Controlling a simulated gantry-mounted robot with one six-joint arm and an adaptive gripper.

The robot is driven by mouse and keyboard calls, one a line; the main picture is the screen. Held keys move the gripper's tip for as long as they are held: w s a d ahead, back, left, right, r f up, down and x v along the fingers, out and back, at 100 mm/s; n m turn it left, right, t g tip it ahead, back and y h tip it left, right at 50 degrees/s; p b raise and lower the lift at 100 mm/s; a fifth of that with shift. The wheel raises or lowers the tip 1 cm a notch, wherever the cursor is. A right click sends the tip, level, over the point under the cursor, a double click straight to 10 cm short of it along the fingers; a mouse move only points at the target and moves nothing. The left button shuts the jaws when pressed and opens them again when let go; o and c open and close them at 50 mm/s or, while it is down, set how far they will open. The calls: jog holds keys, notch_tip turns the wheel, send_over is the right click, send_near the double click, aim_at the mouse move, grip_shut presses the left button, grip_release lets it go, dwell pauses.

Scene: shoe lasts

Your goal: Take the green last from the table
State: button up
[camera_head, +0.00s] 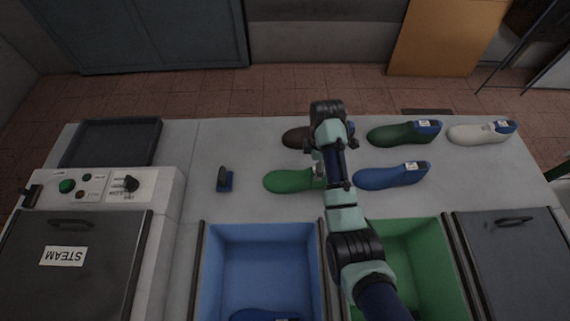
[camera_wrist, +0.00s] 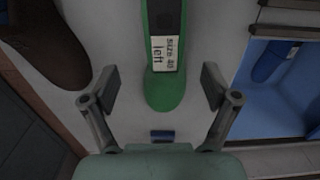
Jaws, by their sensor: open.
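A bright green last (camera_head: 288,181) lies on the grey table (camera_head: 260,140) in the head view, its right end hidden by my arm. In the wrist view the green last (camera_wrist: 164,90) lies lengthwise between my fingers, with a white label reading "size 40 left". My gripper (camera_wrist: 160,84) is open, one finger on each side of the last, with visible gaps on both sides. In the head view my gripper (camera_head: 319,170) is over the right part of the last. I cannot tell the height of the fingertips above the table.
A dark brown last (camera_head: 295,138), a dark green last (camera_head: 390,134), a white last (camera_head: 470,133) and a blue last (camera_head: 385,179) lie nearby. A blue bin (camera_head: 212,260) holds a blue last; a green bin (camera_head: 435,255) stands beside it. A small blue-based item (camera_head: 225,183) stands left.

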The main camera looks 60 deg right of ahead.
aim_at(312, 177)
jog(key=shift+a+f, duration=0.1)
jog(key=shift+a, duration=0.15)
jog(key=shift+s+a+f+b, duration=0.1)
jog(key=shift+a+f+b, duration=0.1)
jog(key=shift+f, duration=0.35)
jog(key=shift+a+f+b, duration=0.1)
jog(key=shift+a+f, duration=0.05)
jog(key=shift+f, duration=0.35)
jog(key=shift+f+b, duration=0.95)
jog(key=shift+f, duration=1.85)
jog(key=shift+r, duration=0.1)
grip_shut()
